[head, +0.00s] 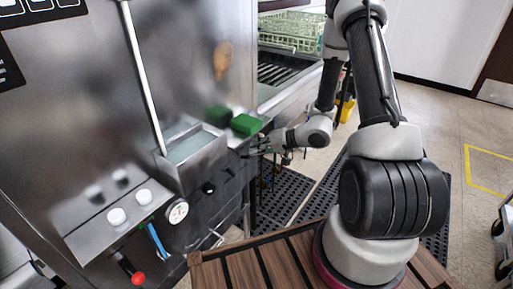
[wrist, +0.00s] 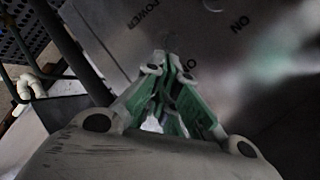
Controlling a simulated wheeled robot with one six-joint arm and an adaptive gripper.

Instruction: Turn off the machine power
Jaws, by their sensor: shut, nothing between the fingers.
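The steel dish machine (head: 185,65) fills the left of the head view. My gripper (head: 262,143) is at its right side, by the front corner, just below a green block (head: 245,125). In the wrist view my gripper (wrist: 168,62) is shut and empty, its green-padded fingers pointing at a steel panel (wrist: 215,50). The power switch itself cannot be made out; the fingers cover part of the panel. I cannot tell whether the fingertips touch it.
The machine's front carries white knobs (head: 117,216), a round gauge (head: 178,211), a blue handle (head: 157,241) and a red ball knob (head: 138,278). A steel tray (head: 192,152) juts out above them. A green dish rack (head: 291,30) stands behind. Open floor (head: 440,120) lies to the right.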

